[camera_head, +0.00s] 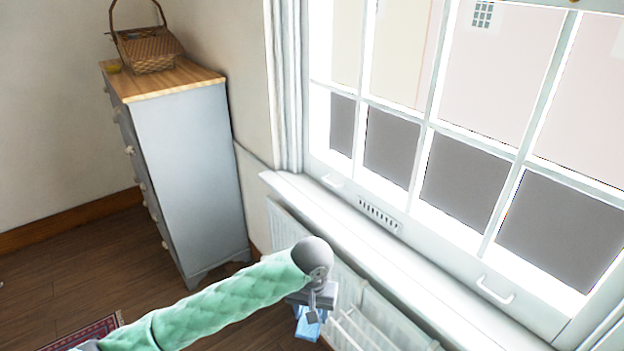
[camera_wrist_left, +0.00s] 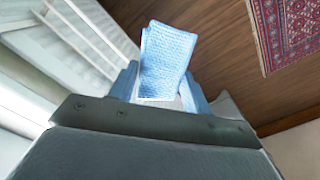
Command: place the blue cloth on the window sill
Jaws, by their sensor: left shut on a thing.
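My left gripper (camera_head: 313,312) comes in from the left and hangs in front of the radiator, lower than the sill and on its room side. It is shut on the blue cloth (camera_head: 307,328), whose light blue end shows below the fingers. In the left wrist view the cloth (camera_wrist_left: 167,60) is a textured light blue piece between the two blue fingers of the gripper (camera_wrist_left: 163,88), above the wooden floor. The white window sill (camera_head: 345,232) runs under the window, and its visible part is bare. My right gripper is in neither view.
A white radiator (camera_head: 350,318) stands under the sill, close to my left gripper. A grey chest of drawers (camera_head: 190,170) with a wicker basket (camera_head: 148,50) on top stands at the left. Window handles (camera_head: 495,290) stick out above the sill. A red rug (camera_wrist_left: 290,32) lies on the floor.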

